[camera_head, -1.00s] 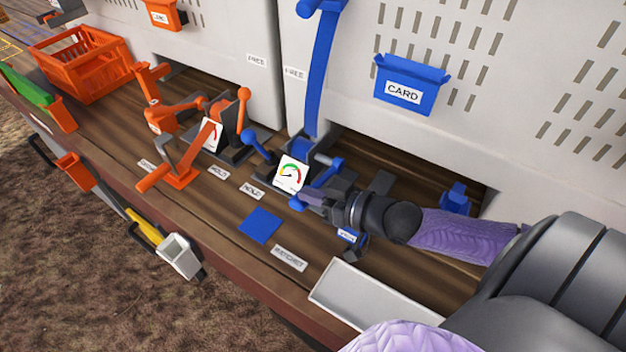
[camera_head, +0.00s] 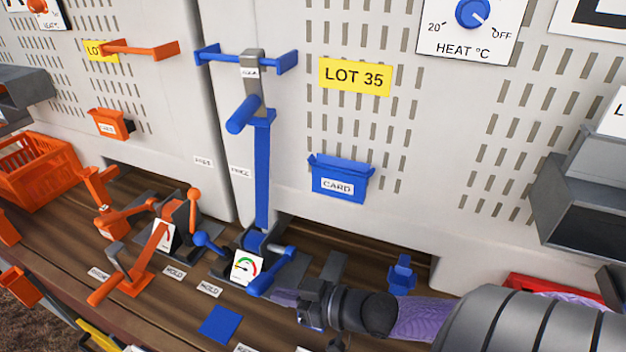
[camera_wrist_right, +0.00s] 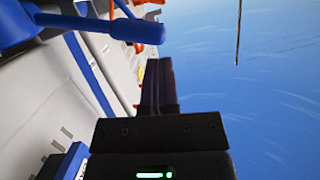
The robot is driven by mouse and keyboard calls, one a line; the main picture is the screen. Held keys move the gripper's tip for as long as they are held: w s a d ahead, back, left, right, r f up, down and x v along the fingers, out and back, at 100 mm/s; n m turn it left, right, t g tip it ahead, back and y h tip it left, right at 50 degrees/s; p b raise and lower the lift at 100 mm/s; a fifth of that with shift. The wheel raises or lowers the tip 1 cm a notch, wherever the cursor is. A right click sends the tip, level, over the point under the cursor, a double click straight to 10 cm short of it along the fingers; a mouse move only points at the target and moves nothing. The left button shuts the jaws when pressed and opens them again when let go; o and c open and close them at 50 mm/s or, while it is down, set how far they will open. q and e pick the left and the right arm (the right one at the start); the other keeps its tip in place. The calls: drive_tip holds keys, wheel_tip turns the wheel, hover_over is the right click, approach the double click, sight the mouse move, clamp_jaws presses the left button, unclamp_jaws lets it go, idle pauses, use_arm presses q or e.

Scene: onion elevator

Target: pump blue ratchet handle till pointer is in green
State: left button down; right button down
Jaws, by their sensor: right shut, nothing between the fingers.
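A small white gauge (camera_head: 246,268) with a green and red arc stands at the foot of the blue press, in the head view. Its thin dark pointer seems to lie toward the left; I cannot read it exactly. A blue handle (camera_head: 270,285) slants along the gauge's right side. A blue ball-ended lever (camera_head: 205,241) is on its left. A blue handle also shows large at the upper left of the right wrist view (camera_wrist_right: 90,30). My right gripper (camera_head: 276,296) is shut and empty, just right of and below the slanted handle; I cannot tell whether they touch. My left gripper is out of view.
A tall blue lever (camera_head: 263,175) rises behind the gauge. Orange levers (camera_head: 150,258) stand to the left. A blue square (camera_head: 219,324) lies on the wooden bench in front. A blue card box (camera_head: 340,178) hangs on the white panel.

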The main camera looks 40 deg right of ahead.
drive_tip(key=p+v, duration=0.1)
drive_tip(key=v, duration=0.4)
drive_tip(key=shift+s+r, duration=0.1)
drive_tip(key=shift+s, duration=0.15)
idle(1.0)
drive_tip(key=w+d+r+m+y+p, duration=0.1)
drive_tip(key=w+d+r+m+p, duration=0.1)
drive_tip(key=d+r, duration=0.2)
drive_tip(key=shift+d+r+m, duration=0.3)
drive_tip(key=shift+r, duration=0.05)
